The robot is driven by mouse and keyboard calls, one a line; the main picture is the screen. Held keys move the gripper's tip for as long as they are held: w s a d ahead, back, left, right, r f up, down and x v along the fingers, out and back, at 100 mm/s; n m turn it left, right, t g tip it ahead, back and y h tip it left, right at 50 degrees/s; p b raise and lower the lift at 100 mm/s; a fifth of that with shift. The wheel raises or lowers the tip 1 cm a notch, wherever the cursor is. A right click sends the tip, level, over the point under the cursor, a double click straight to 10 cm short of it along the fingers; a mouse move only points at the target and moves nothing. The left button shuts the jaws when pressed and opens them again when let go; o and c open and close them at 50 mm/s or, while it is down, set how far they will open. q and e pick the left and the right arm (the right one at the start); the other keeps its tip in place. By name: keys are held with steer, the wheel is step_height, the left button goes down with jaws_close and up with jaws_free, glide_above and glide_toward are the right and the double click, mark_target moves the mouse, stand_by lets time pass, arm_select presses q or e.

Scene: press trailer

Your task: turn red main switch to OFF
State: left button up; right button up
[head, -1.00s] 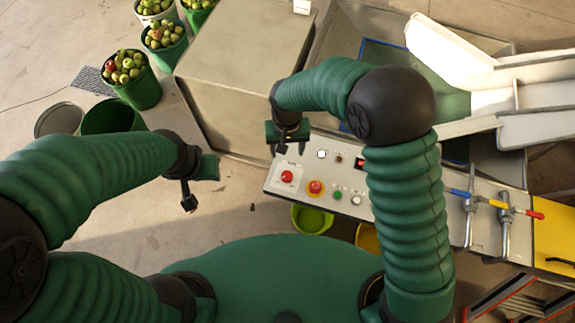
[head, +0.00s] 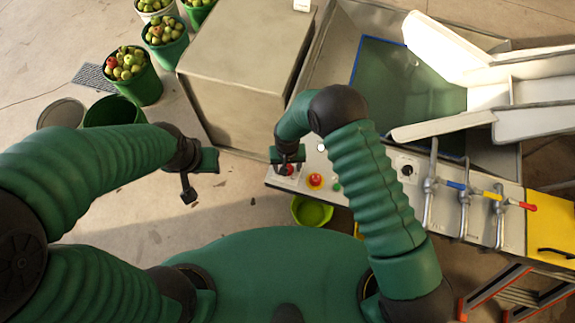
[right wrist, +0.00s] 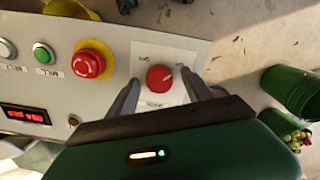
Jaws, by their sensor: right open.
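The red main switch (right wrist: 159,78) is a round red knob on a white label plate (right wrist: 150,56) at the end of the grey control panel. In the right wrist view it lies between the two fingers of my right gripper (right wrist: 160,84), which is open, one finger on each side with a gap. I cannot tell the fingertips' height against the knob. In the head view my right gripper (head: 287,165) is over the panel's left end and mostly hides the switch. My left gripper (head: 197,178) hangs over bare floor, away from the panel; its finger gap is unclear.
A red emergency button on a yellow ring (right wrist: 88,63) sits beside the switch, then a green button (right wrist: 44,53) and a red display (right wrist: 26,114). Valve levers (head: 465,190) stand farther right. A green bucket (head: 311,212) is below the panel; apple buckets (head: 132,76) are at left.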

steer(key=shift+w, duration=0.1)
steer(key=c, duration=0.3)
jaws_close()
steer(key=shift+n, duration=0.3)
steer(key=n+b, duration=0.1)
steer(key=n, duration=0.2)
steer(key=shift+f+b, duration=0.1)
steer(key=shift+b, duration=0.3)
steer(key=n+b, duration=0.1)
steer(key=n, duration=0.4)
steer(key=shift+b, duration=0.3)
steer(key=n, duration=0.4)
steer(key=shift+n+b, duration=0.3)
steer(key=shift+n, duration=0.1)
steer(key=n, duration=0.4)
steer(key=shift+w, duration=0.1)
steer(key=shift+r+n, duration=0.2)
steer(key=shift+n, duration=0.1)
